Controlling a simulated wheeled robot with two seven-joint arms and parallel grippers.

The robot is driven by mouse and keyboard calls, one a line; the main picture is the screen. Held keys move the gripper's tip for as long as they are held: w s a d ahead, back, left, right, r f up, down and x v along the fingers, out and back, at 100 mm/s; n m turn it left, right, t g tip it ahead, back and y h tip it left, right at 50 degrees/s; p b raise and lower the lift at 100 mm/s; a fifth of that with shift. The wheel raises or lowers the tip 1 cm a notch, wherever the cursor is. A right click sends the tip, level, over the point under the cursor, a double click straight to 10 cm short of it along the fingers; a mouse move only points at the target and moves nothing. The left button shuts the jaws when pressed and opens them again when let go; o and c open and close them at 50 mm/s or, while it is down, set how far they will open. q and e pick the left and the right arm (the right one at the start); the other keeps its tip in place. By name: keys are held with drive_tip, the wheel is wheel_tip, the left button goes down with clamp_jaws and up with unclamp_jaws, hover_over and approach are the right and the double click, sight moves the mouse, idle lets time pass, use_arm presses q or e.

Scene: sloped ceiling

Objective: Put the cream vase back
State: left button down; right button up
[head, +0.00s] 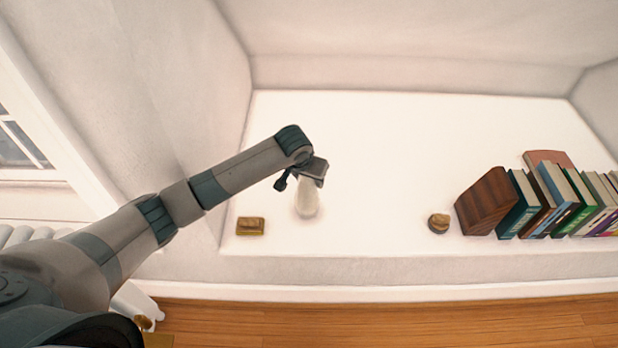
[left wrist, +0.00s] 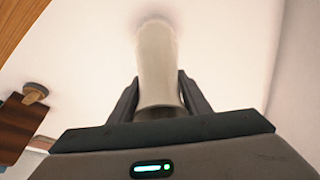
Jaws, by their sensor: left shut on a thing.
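The cream vase (head: 307,202) is pale and slender and is upright on or just above the white shelf (head: 400,150), towards its left side. I cannot tell whether its base touches the surface. My left gripper (head: 312,178) reaches in from the left and is shut on the upper part of the vase. In the left wrist view the vase (left wrist: 158,62) sits between the two dark fingers of the left gripper (left wrist: 160,98), its far end against the bright surface. My right gripper is not in view.
A small gold-brown block (head: 250,226) lies left of the vase. A small round brown object (head: 438,223) stands to the right. A wooden bookend (head: 487,200) and a row of books (head: 560,200) fill the right end. The middle of the shelf is clear.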

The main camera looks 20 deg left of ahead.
use_arm(q)
drive_tip(key=c, duration=1)
unclamp_jaws()
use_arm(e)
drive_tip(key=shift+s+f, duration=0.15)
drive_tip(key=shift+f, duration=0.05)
use_arm(q)
wheel_tip(320, 180, up, 11)
drive_tip(key=p, duration=0.1)
hover_over(303, 202)
drive_tip(key=shift+r, duration=0.1)
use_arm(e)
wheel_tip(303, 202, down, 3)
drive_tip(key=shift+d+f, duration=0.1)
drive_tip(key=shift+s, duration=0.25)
